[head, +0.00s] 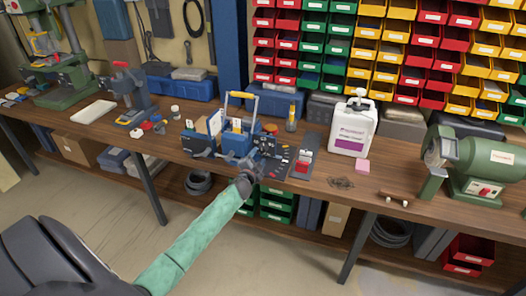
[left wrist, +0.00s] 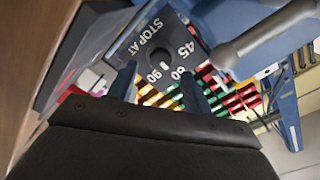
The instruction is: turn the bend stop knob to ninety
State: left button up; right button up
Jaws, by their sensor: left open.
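The stop dial plate (left wrist: 150,40), dark with white marks reading STOP AT, 45, 60 and 90, is in the upper middle of the left wrist view. A dark round knob (left wrist: 159,58) is on it; I cannot tell clearly which number it points at. My left gripper (left wrist: 160,88) is open, its two blue fingers either side of the plate's lower part, with nothing seen between them. In the head view my left gripper (head: 262,160) is at the front of the blue bending machine (head: 238,138) with a yellow handle, hiding part of it. My right gripper is not in view.
A grey round bar (left wrist: 265,35) crosses close on the right of the left wrist view. On the bench (head: 330,166), a panel with a red switch (head: 302,167), a white canister (head: 353,128) and a green grinder (head: 480,170) stand to the right. Colored bins line the back.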

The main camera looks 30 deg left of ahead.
aim_at(262, 151)
pick_arm(q)
jog(key=shift+p+x, duration=0.45)
jog(key=shift+x, duration=1.5)
jog(key=shift+w, duration=0.15)
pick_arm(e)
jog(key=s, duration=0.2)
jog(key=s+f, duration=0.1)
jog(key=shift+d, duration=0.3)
pick_arm(q)
jog(key=c, duration=1)
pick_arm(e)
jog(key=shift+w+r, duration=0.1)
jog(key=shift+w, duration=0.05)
